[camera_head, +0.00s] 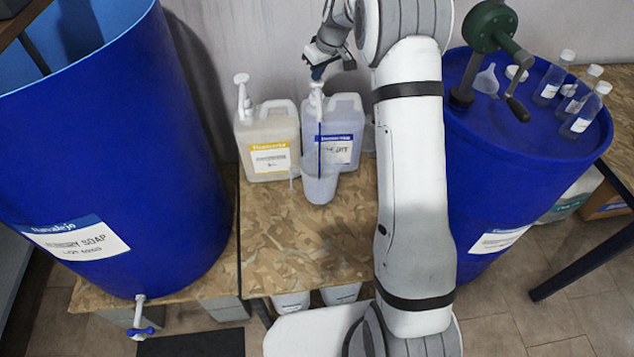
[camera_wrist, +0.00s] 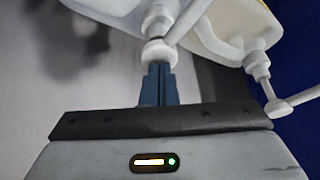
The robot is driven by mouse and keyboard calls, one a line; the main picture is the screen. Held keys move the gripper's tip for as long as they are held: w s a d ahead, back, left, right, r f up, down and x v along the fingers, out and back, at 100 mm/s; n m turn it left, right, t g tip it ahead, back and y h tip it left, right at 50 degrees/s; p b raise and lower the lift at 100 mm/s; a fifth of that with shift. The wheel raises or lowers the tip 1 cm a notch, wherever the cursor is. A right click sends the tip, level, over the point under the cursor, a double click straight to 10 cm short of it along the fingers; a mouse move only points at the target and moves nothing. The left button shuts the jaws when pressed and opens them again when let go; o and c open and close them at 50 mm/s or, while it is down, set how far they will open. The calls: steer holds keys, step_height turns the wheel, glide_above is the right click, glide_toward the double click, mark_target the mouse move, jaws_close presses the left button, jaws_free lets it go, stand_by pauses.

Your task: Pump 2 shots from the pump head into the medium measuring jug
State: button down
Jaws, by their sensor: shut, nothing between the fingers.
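The pump head (camera_head: 316,88) is white and sits on a translucent bottle (camera_head: 343,130) with a blue label and lavender contents. My gripper (camera_head: 317,75) is shut and empty, with its blue fingertips right on top of the pump head. In the wrist view the shut fingers (camera_wrist: 159,70) meet the round white pump top (camera_wrist: 158,51). A clear measuring jug (camera_head: 320,186) stands upright in front of the bottle, below the spout, with bluish liquid in it. A thin blue stream (camera_head: 320,150) runs from the spout down into the jug. Its size marks are unreadable.
A second pump bottle (camera_head: 268,142) with a yellow label stands left of the jug. A big blue drum (camera_head: 120,170) stands at left; another (camera_head: 520,150) at right holds a green hand pump (camera_head: 490,27) and small bottles. The board's front (camera_head: 305,255) is clear.

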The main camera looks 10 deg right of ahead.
steer(key=shift+r+p, duration=1.5)
steer(key=shift+r, duration=1.2)
steer(key=shift+f, duration=0.15)
steer(key=shift+f+b, duration=2.2)
steer(key=shift+f, duration=0.6)
steer(key=shift+r+p, duration=1.7)
steer(key=shift+r, duration=1.2)
step_height(320, 180, up, 6)
steer(key=p, duration=0.3)
steer(key=shift+p, duration=0.35)
